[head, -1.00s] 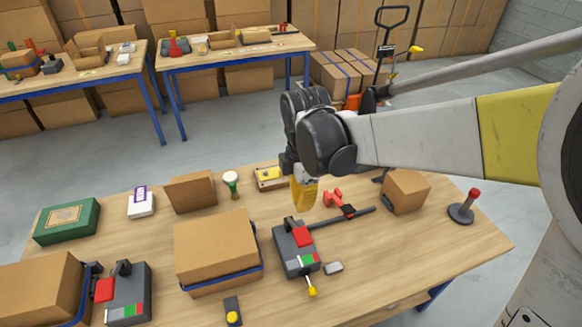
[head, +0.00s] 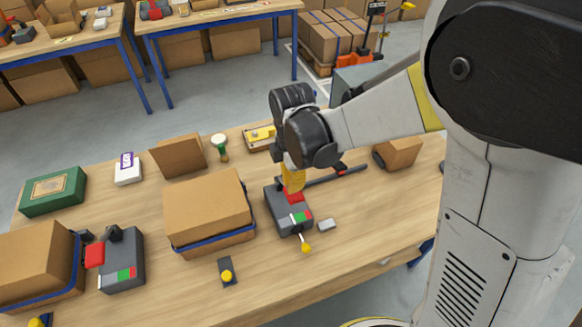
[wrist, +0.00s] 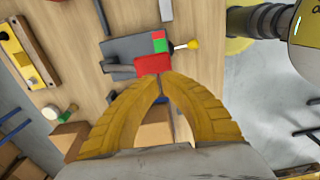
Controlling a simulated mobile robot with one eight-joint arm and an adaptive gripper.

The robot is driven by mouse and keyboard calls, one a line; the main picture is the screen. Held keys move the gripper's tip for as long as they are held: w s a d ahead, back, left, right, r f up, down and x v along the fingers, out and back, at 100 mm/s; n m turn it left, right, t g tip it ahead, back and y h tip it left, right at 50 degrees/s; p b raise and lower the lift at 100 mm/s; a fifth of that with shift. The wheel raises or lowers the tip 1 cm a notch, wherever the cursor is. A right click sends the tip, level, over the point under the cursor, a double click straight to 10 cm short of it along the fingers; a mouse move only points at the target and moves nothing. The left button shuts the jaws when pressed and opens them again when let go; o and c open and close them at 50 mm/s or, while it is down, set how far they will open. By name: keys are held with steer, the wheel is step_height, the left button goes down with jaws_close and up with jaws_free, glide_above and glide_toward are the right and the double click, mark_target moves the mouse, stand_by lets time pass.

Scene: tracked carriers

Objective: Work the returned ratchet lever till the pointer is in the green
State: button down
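A grey ratchet unit (head: 290,218) lies on the table with a red block (head: 293,195) on top and a red, white and green gauge (head: 301,217). A yellow-knobbed stem (head: 306,247) sticks out of its near side. I cannot read the pointer. In the wrist view the unit (wrist: 130,48) has its red block (wrist: 153,64) right at the fingertips. My gripper (head: 292,186) is over the red block, pointing down. Its yellow fingers (wrist: 165,77) meet at the tips with nothing seen between them. Whether they touch the block is unclear.
A second similar unit (head: 122,258) stands at the left beside a strapped carton (head: 38,265). Another strapped carton (head: 207,208) is just left of the middle unit. A dark bar (head: 352,171) lies behind right, and a small grey block (head: 327,225) is close to the unit's right.

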mark_target(294, 200)
steer(key=shift+f+b, duration=0.4)
steer(key=shift+f, duration=1.2)
steer(key=shift+s+d+f+t+b, duration=0.2)
steer(key=shift+s+f+t+b, duration=0.55)
steer(key=shift+f+b, duration=0.3)
steer(key=shift+s+d+f+t+y+b, duration=0.1)
steer(key=shift+s+f+t+y+b, duration=0.2)
steer(key=shift+f+b, duration=0.3)
steer(key=shift+s+f+t+y+b, duration=0.15)
steer(key=shift+f+t+b, duration=0.2)
steer(key=shift+f+b, duration=0.2)
steer(key=shift+s+d+f+b, duration=0.1)
steer(key=shift+s+f+b, duration=0.1)
steer(key=shift+f+b, duration=0.5)
steer(key=shift+s+d+f+b, duration=0.1)
steer(key=shift+s+f+b, duration=0.1)
steer(key=shift+f+b, duration=0.45)
